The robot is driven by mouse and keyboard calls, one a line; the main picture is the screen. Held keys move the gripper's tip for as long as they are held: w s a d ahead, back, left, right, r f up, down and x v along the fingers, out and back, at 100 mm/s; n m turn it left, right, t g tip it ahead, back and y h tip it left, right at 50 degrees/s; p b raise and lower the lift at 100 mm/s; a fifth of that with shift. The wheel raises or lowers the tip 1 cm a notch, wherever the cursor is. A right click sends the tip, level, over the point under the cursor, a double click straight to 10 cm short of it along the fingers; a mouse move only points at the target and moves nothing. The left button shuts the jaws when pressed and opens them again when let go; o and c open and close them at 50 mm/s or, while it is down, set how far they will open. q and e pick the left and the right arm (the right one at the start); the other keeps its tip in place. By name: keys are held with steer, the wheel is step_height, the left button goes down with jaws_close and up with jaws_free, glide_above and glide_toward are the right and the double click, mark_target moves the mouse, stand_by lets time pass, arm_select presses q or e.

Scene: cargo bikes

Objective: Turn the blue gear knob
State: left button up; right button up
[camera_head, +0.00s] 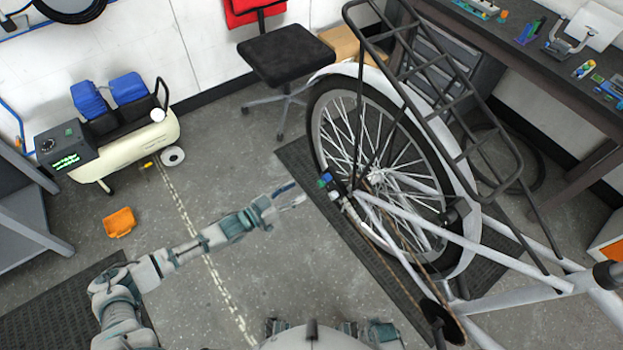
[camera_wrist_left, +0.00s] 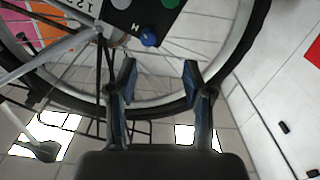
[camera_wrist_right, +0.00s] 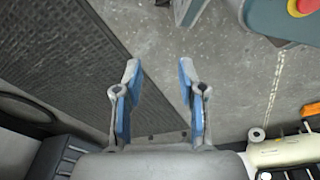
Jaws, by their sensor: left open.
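The blue gear knob (camera_wrist_left: 149,37) sits at the lower edge of a black panel (camera_wrist_left: 124,17) by the bike's rear wheel hub, with a green knob (camera_wrist_left: 172,3) and a grey knob beside it. In the head view the blue knob (camera_head: 327,177) is small, at the wheel's left side. My left gripper (camera_head: 297,194) is open and empty, a short way left of the panel. In the left wrist view its fingertips (camera_wrist_left: 160,72) lie below the knob, apart from it. My right gripper (camera_wrist_right: 159,68) is open and empty, above the floor.
The rear wheel (camera_head: 322,128), frame (camera_head: 440,228) and rack (camera_head: 440,75) fill the space on the right. A black mat (camera_head: 365,255) lies under the bike. A compressor (camera_head: 140,140) and orange bin (camera_head: 119,222) stand left. The floor between is clear.

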mark_target(323, 179)
arm_select(q)
steer(key=x, duration=0.3)
steer(key=s+d+x, duration=0.1)
steer(key=x, duration=0.3)
steer(key=s+x, duration=0.1)
steer(key=x, duration=0.2)
steer(key=shift+w+d+r, duration=0.1)
steer(key=shift+d, duration=0.25)
steer(key=shift+a, duration=0.25)
steer(key=a, duration=0.2)
steer(key=shift+w+a, duration=0.1)
steer(key=shift+a, duration=0.15)
steer(key=c, duration=0.8)
steer(key=shift+d+r, duration=0.15)
steer(key=shift+d, duration=0.05)
jaws_close()
steer(key=shift+d, duration=0.75)
arm_select(e)
steer(key=shift+w+d+r, duration=0.15)
steer(key=shift+w+d, duration=0.1)
steer(key=shift+d, duration=0.2)
steer(key=shift+w+d+r, duration=0.1)
steer(key=shift+w+d, duration=0.15)
steer(key=shift+d, duration=0.2)
arm_select(q)
steer(key=shift+a, duration=0.2)
arm_select(e)
steer(key=shift+a, duration=0.15)
